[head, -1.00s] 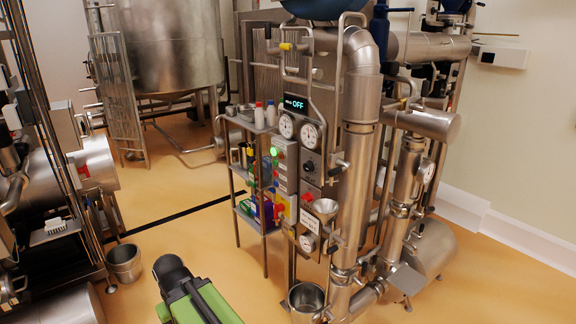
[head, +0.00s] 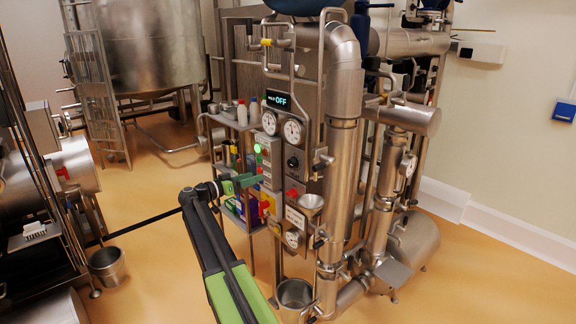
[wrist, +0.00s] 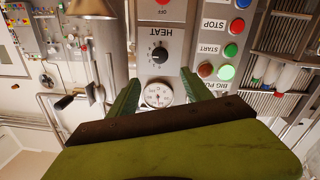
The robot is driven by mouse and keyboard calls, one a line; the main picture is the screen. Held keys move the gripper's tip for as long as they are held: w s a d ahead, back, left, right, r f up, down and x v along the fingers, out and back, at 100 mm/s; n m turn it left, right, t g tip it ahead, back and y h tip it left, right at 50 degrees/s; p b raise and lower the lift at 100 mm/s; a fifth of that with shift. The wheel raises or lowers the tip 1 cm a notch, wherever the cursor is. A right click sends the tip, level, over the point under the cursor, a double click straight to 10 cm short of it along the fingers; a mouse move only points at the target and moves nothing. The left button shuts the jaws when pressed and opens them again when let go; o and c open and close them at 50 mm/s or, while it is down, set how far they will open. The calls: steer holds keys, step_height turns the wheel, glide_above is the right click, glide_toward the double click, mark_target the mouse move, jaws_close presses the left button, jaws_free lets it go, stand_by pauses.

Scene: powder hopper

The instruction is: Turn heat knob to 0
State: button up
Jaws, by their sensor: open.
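The heat knob is a small black dial on a grey plate marked HEAT. It shows upside down in the wrist view (wrist: 159,54), near the top centre, and small on the panel in the head view (head: 293,162). Its pointer setting is too small to read. My gripper (wrist: 160,78) is open and empty, its two green fingers spread with the knob beyond their tips, roughly between them in the picture. In the head view my gripper (head: 258,179) points at the panel, to the left of and below the knob. I see no contact with the knob.
A round gauge (wrist: 158,93) shows between my fingers. Red, blue and green buttons (wrist: 226,72) sit beside the heat plate. A display (head: 278,100) reads OFF above two gauges.

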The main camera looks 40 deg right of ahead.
mark_target(290, 163)
steer(key=d, duration=0.6)
steer(key=s+d, duration=0.1)
steer(key=d, duration=0.4)
steer(key=s+d, duration=0.1)
steer(key=d, duration=0.5)
steer(key=shift+d+r, duration=0.25)
steer(key=shift+d, duration=0.05)
jaws_close()
